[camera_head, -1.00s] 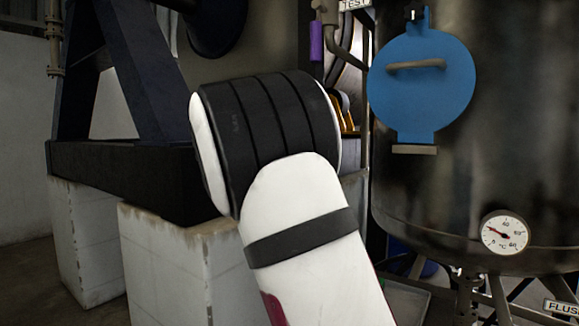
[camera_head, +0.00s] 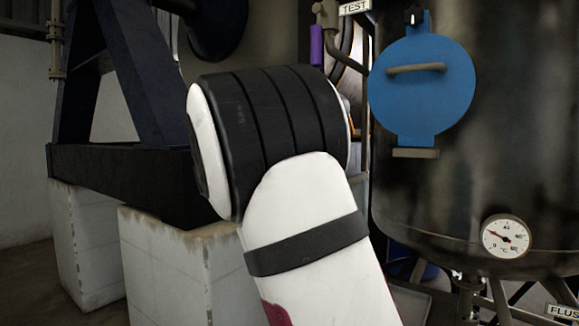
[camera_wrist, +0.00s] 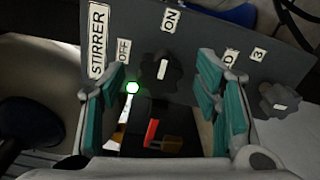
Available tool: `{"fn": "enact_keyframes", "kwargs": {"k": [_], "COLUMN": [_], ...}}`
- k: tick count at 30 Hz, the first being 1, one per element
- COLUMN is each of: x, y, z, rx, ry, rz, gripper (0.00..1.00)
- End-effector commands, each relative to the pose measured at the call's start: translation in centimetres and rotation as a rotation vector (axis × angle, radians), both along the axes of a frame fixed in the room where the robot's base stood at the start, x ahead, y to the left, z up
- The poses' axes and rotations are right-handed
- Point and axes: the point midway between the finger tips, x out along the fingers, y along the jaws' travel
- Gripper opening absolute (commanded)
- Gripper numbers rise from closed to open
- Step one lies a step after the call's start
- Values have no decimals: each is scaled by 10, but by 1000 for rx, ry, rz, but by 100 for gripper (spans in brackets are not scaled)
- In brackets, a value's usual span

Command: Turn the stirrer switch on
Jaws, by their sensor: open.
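In the wrist view, the stirrer switch is a dark lobed knob (camera_wrist: 150,67) on a grey panel, beside the STIRRER label (camera_wrist: 97,40). Its white mark stands nearly upright, leaning slightly right, in line with the ON label (camera_wrist: 171,20). The OFF label (camera_wrist: 123,50) is to its upper left. A green lamp (camera_wrist: 132,87) glows at its lower left. My gripper (camera_wrist: 163,75) is open, with teal-padded fingers to the left and right of the knob and gaps on both sides. The head view shows neither gripper nor switch.
A second knob (camera_wrist: 278,98) with a label 3 sits right of my right finger. A red-handled part (camera_wrist: 151,132) shows below, between the fingers. In the head view, a dark tank with a blue round cover (camera_head: 420,95) and a dial gauge (camera_head: 505,236) stands right of my arm.

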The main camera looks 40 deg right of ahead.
Motion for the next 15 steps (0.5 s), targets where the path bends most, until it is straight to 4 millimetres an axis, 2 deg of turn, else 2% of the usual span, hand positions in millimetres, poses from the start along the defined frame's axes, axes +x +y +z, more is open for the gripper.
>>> {"fn": "enact_keyframes", "kwargs": {"k": [1, 6, 12, 15], "x": [-3, -15, -27, -30], "y": [12, 45, 75, 84], "z": [0, 0, 0, -1], "rx": [1, 2, 1, 1], "ry": [-1, 0, -1, 0], "rz": [5, 6, 3, 1], "gripper": [57, 57, 57, 57]}}
